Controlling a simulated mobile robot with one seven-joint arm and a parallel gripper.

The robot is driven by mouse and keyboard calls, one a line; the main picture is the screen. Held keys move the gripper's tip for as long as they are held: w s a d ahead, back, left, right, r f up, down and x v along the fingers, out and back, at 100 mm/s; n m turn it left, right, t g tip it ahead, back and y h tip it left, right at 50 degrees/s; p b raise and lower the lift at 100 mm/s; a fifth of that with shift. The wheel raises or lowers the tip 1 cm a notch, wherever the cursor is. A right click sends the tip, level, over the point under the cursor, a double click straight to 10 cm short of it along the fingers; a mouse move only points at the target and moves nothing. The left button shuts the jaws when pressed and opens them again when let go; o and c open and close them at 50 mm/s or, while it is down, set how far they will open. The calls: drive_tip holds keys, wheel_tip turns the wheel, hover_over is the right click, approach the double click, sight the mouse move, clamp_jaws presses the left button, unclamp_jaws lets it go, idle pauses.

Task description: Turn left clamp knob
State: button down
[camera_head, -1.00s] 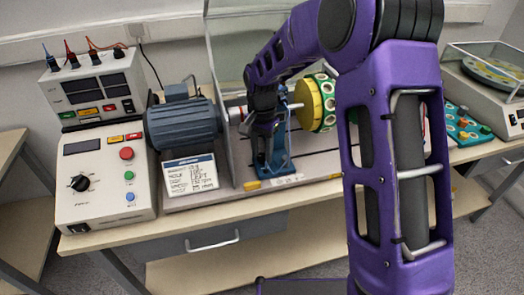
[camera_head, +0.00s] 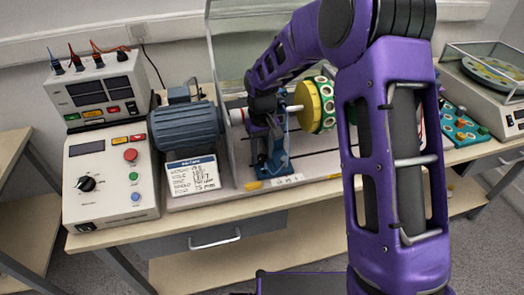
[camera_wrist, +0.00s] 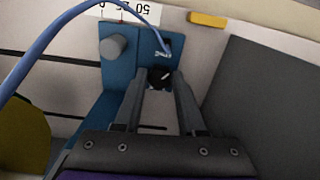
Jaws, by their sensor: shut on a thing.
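A blue bearing block (camera_head: 283,163) stands on the rig's bed, right of the blue-grey motor (camera_head: 184,124). The block also fills the centre of the wrist view (camera_wrist: 118,70). My gripper (camera_wrist: 160,84) is over its base, with the two fingers shut on a small dark clamp knob (camera_wrist: 159,75). The knob is mostly hidden between the fingertips, so its angle cannot be told. A grey round post (camera_wrist: 113,46) stands beside it on the same block. In the head view my gripper and the knob are small and dark against the block.
A blue cable (camera_wrist: 50,30) arcs across the wrist view near my fingers. A clear guard panel (camera_head: 228,110) stands between motor and block. A yellow disc (camera_head: 308,106) is to the right. A control box (camera_head: 108,185) and written card (camera_head: 193,175) are at left.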

sight(261, 156)
drive_tip(key=shift+w+a+r+n+p, duration=0.15)
drive_tip(key=shift+n+p, duration=0.1)
drive_tip(key=shift+n, duration=0.75)
drive_tip(key=shift+w+d+r+n+p, duration=0.1)
drive_tip(key=shift+w+n+p, duration=0.1)
drive_tip(key=shift+n, duration=0.8)
drive_tip(key=shift+a+f, duration=0.1)
drive_tip(key=c, duration=0.7)
unclamp_jaws()
drive_tip(key=shift+o, duration=1.1)
drive_tip(key=shift+s+f, duration=0.1)
drive_tip(key=shift+s, duration=0.05)
wheel_tip(261, 156, up, 17)
drive_tip(key=p, duration=0.1)
drive_tip(key=shift+r+p, duration=0.2)
drive_tip(key=shift+p, duration=0.1)
